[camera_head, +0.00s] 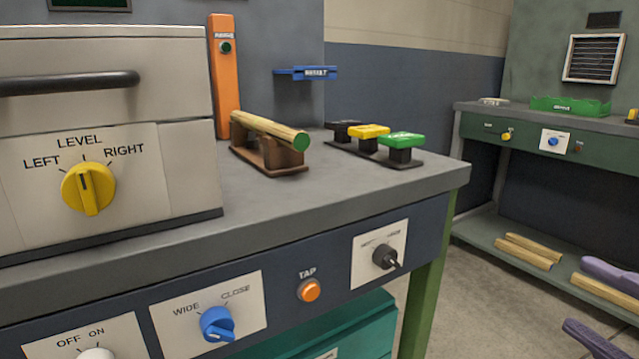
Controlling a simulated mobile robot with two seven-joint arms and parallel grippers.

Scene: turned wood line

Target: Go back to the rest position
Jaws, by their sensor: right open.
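My right gripper (574,291) shows at the lower right edge as two purple fingers. They are spread apart with nothing between them. It is in front of the floor and the low shelf of the far bench, clear of the near bench. The rest of the right arm is outside the picture. My left gripper is not in view.
The near grey bench (350,200) carries a machine with a yellow knob (88,188), a wooden piece (268,130) on a brown holder and three coloured pads (369,131). Knobs stick out of its front. The far bench (480,117) has wooden bars (528,250) below. Floor between is clear.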

